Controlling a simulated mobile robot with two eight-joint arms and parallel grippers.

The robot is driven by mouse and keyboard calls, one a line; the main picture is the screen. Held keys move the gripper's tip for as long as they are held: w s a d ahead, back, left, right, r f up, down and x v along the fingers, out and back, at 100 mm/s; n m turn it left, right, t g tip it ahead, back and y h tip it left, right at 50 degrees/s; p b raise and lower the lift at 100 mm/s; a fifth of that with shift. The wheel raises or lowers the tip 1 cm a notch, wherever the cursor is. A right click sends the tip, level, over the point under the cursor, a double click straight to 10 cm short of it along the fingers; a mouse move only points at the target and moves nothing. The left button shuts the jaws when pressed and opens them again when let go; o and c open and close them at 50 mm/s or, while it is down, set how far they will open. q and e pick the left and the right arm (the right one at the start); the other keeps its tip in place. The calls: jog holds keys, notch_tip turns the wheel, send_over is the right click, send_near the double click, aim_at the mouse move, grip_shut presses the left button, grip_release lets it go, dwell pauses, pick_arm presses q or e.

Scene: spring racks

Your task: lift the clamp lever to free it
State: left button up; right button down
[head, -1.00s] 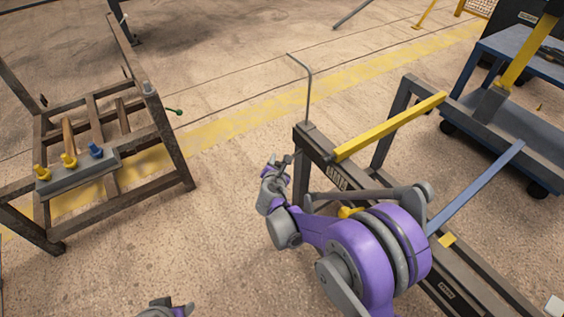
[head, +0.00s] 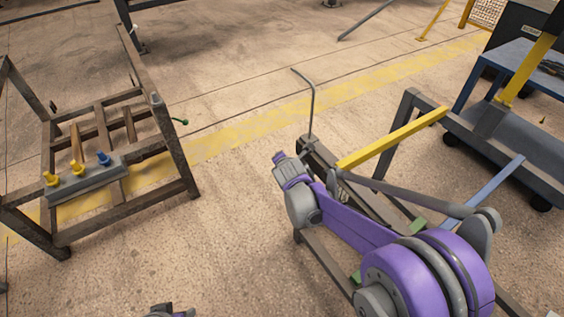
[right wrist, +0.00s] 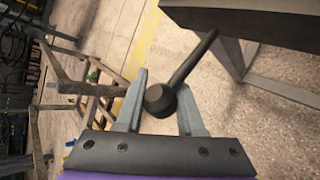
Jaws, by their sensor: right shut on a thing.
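In the right wrist view, the clamp lever (right wrist: 190,62) is a dark rod with a round black knob. It slants up to the right to a dark beam (right wrist: 265,22). The knob sits between the two grey fingers of my right gripper (right wrist: 160,104), which is shut on it.
A yellow bar (head: 392,138) and a thin bent rod (head: 313,100) rise at the rack. A brown metal frame (head: 178,155) with yellow and blue knobs stands at left. A blue cart (head: 520,125) stands at right. The floor between the frames is clear.

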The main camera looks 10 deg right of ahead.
jog(key=shift+w+a+r, duration=0.1)
jog(key=shift+r, duration=0.15)
jog(key=c, duration=0.5)
grip_release()
jog(key=shift+c, duration=0.2)
jog(key=p+v, duration=0.2)
jog(key=v, duration=0.8)
jog(key=shift+s+r, duration=0.2)
jog(key=shift+s, duration=0.2)
